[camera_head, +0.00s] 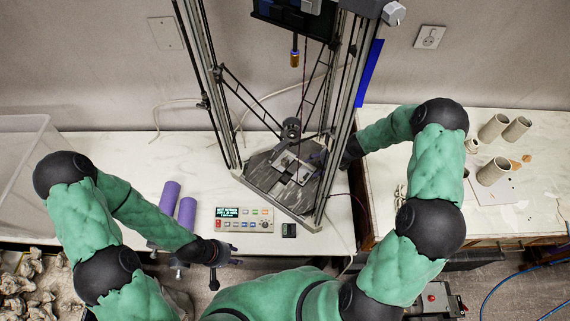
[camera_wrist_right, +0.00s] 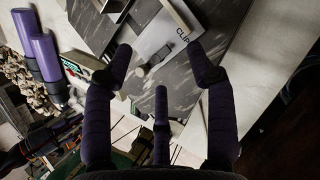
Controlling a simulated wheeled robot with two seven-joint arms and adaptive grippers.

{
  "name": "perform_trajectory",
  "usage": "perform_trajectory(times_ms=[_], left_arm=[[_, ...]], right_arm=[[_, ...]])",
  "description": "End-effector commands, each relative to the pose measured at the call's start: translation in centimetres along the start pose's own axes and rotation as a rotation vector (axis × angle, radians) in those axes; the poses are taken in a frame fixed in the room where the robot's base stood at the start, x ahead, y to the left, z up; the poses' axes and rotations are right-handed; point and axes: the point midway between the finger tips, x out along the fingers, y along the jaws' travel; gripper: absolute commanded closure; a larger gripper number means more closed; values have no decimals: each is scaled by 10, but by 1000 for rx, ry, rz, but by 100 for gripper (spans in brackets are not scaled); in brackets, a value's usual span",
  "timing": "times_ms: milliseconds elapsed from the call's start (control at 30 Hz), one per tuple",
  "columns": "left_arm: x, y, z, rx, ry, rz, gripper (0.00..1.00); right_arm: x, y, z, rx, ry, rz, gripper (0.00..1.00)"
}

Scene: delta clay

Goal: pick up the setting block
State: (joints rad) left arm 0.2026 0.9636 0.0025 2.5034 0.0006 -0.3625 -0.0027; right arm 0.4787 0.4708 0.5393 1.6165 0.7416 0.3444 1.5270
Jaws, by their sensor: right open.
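In the right wrist view, a pale plate marked "CLIP" (camera_wrist_right: 168,30) lies on the dark grey marbled bed. A small grey block (camera_wrist_right: 140,71), which may be the setting block, sits at the plate's edge between my fingers. My right gripper (camera_wrist_right: 158,55) has its fingers spread around that spot, and nothing is held between them. In the head view the right gripper is mostly hidden behind the printer's right post. The plate (camera_head: 290,165) shows there on the printer bed (camera_head: 262,185). My left gripper (camera_head: 210,277) hangs low at the table's front edge, its fingers unclear.
The tall printer frame (camera_head: 207,90) has posts around the bed, and a nozzle (camera_head: 294,58) hangs above. Clay cups (camera_head: 494,128) stand on the right table. A clear bin (camera_head: 25,150) is at far left.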

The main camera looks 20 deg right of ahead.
Motion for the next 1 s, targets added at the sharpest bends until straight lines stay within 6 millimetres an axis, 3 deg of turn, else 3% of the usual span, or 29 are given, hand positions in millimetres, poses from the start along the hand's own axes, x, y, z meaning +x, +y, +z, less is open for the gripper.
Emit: perform_trajectory(times_ms=[300, 500, 767, 1000], left_arm=[[-2, 1, 0, 0, 0, 0, 60], [-4, 1, 0, 0, 0, 0, 60], [-2, 1, 0, 0, 0, 0, 60], [5, -2, 0, 0, 0, 0, 60]], right_arm=[[32, 26, 46, -5, 0, 1, 44], [46, 37, 66, -2, 0, 1, 44], [56, 40, 71, 0, 1, 1, 44], [87, 40, 70, 1, 2, 2, 44]])
